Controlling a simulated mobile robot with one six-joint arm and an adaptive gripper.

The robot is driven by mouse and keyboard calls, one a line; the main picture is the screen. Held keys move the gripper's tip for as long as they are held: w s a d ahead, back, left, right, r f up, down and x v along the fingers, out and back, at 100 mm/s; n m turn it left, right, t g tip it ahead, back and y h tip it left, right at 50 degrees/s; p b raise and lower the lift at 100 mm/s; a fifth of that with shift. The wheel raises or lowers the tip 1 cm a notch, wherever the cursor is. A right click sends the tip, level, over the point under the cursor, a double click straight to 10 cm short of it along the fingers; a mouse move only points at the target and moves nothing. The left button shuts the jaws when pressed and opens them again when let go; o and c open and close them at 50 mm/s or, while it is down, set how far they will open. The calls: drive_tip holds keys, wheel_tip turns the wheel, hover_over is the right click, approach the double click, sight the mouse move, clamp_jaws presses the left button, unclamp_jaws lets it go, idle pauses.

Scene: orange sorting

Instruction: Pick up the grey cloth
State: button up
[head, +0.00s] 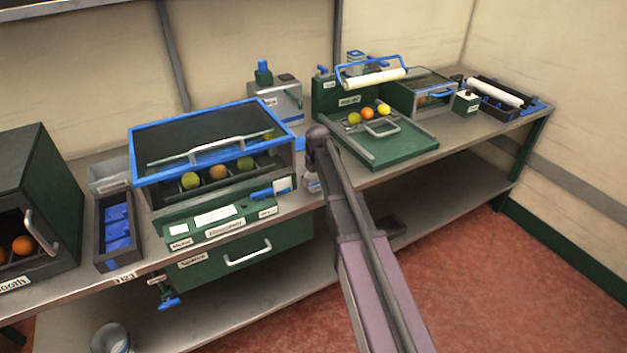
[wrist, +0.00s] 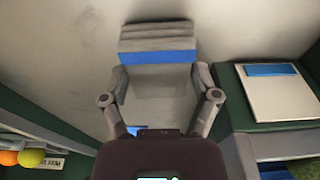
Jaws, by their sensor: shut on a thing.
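In the wrist view, the grey cloth (wrist: 158,40) shows as a folded, ribbed grey bundle with a blue band across it. My gripper (wrist: 157,78) has one finger at each side of the grey piece below the band and is shut on it. The cloth's lower part runs down between the fingers toward the palm. In the head view, my arm hides most of the gripper, and I cannot make out the cloth clearly there.
Left of my arm stands a blue-rimmed case (head: 212,113) with fruit inside. To the right is a green tray unit (head: 385,150) with several fruits. A dark bin (head: 118,232) holds blue pieces. The grey bench (head: 400,172) is narrow around my gripper.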

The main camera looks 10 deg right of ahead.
drive_tip(key=shift+r+p, duration=1.25)
drive_tip(key=shift+r, duration=0.2)
drive_tip(key=s+r+p, duration=0.1)
drive_tip(key=s, duration=1.5)
drive_tip(key=shift+r, duration=0.2)
drive_tip(key=o, duration=0.5)
drive_tip(key=shift+c, duration=1.3)
